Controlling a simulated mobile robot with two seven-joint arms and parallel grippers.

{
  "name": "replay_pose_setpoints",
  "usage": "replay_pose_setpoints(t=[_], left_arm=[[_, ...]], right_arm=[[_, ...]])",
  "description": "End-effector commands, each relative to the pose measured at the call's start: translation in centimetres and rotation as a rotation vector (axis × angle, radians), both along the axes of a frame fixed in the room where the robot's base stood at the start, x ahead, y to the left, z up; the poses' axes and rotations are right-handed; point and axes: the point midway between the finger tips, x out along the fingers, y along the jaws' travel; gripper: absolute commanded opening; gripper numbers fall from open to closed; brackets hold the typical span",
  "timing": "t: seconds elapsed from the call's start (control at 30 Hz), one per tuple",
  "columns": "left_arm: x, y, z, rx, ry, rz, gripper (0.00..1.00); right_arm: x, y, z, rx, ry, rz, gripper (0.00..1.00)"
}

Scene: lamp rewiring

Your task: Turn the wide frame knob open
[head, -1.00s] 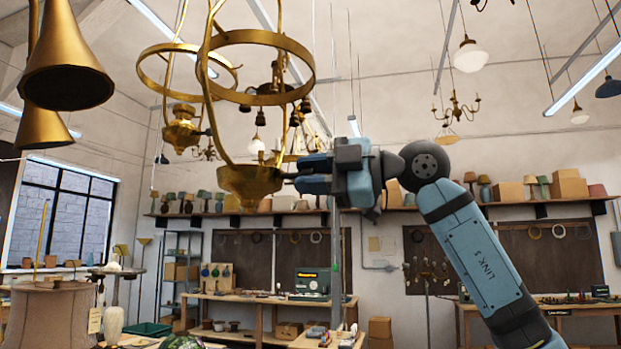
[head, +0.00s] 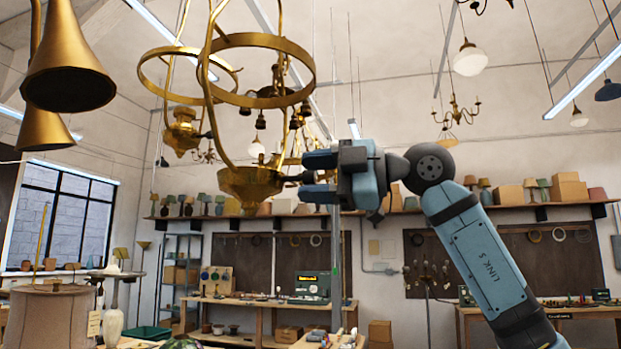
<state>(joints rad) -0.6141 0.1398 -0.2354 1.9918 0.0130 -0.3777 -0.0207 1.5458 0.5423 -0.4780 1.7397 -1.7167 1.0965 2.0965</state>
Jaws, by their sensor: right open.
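The wide brass frame (head: 250,98) hangs at the upper middle, with a broad ring on curved arms above a brass bowl (head: 248,185). A small dark knob (head: 299,178) sticks out from the bowl's right side. My right gripper (head: 309,177) comes in from the right, with its fingers spread one above and one below the knob. It is open, and I see a gap between the fingers and the knob. Contact is hard to judge at this size. My left gripper is not in view.
A second brass ring frame (head: 182,128) hangs behind to the left. Brass cone shades (head: 68,65) hang at the upper left. A fabric lampshade (head: 50,315) stands at the lower left. Workbenches (head: 262,304) and a lamp shelf line the far wall.

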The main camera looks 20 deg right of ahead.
Motion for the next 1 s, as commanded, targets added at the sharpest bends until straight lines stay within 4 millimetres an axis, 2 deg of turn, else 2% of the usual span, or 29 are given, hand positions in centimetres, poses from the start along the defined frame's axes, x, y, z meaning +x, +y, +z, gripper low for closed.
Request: replay_pose_setpoints(t=[0.4, 0.6, 0.77, 1.0], left_arm=[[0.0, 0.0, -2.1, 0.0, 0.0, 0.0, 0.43], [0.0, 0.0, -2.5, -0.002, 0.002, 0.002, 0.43], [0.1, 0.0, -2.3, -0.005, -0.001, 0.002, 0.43], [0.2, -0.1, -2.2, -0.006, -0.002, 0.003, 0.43]], right_arm=[[-4.9, -7.4, -0.2, 0.0, -0.001, -0.004, 0.51], [-6.6, -10.0, -0.1, 0.001, -0.001, -0.003, 0.51], [-7.3, -10.8, 0.0, 0.0, 0.0, -0.001, 0.51], [-7.3, -10.9, 0.0, 0.0, 0.0, -0.001, 0.51]])
